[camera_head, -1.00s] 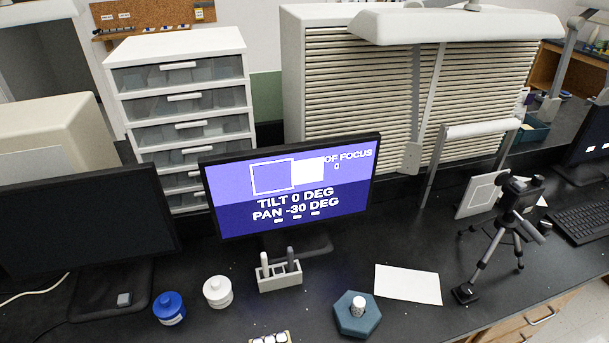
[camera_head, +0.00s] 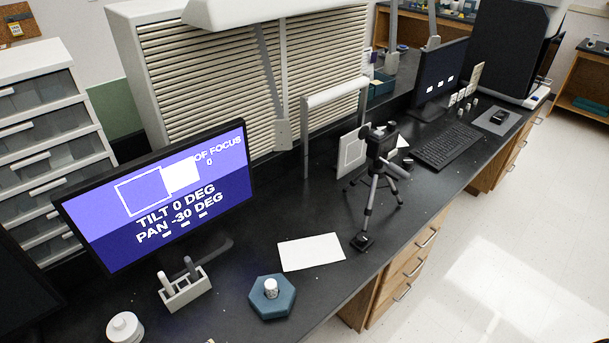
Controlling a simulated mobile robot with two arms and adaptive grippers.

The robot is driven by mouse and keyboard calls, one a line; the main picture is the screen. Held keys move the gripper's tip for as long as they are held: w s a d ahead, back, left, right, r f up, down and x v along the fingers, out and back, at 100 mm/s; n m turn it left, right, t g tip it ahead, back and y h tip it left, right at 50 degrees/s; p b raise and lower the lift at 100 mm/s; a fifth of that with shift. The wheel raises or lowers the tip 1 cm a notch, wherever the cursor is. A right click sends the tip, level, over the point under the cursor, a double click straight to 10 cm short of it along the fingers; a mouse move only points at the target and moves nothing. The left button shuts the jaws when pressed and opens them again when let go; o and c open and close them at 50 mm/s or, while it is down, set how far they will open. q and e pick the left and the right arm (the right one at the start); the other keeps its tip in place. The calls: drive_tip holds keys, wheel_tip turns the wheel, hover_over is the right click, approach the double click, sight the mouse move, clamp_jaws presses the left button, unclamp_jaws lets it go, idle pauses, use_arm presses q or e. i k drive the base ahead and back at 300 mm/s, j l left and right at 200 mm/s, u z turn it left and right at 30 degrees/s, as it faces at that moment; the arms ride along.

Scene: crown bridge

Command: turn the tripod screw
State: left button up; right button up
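A small black tripod (camera_head: 370,205) stands upright on the black bench, right of the middle. A dark head or camera body (camera_head: 380,143) sits on top of it, with a handle-like part (camera_head: 397,171) sticking out to the right. The screw itself is too small to tell apart. A lit monitor (camera_head: 165,195) at the left reads "TILT 0 DEG", "PAN -30 DEG" and "OF FOCUS 0". Neither of my grippers shows in this view.
A white sheet (camera_head: 311,252) and a blue-green hexagonal block with a small white piece (camera_head: 272,297) lie left of the tripod. A pale framed panel (camera_head: 352,150) stands behind it. A keyboard (camera_head: 448,146) is to the right. Open floor (camera_head: 505,255) lies in front of the bench.

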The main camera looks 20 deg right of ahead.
sight(407, 162)
drive_tip(key=z, duration=1.3)
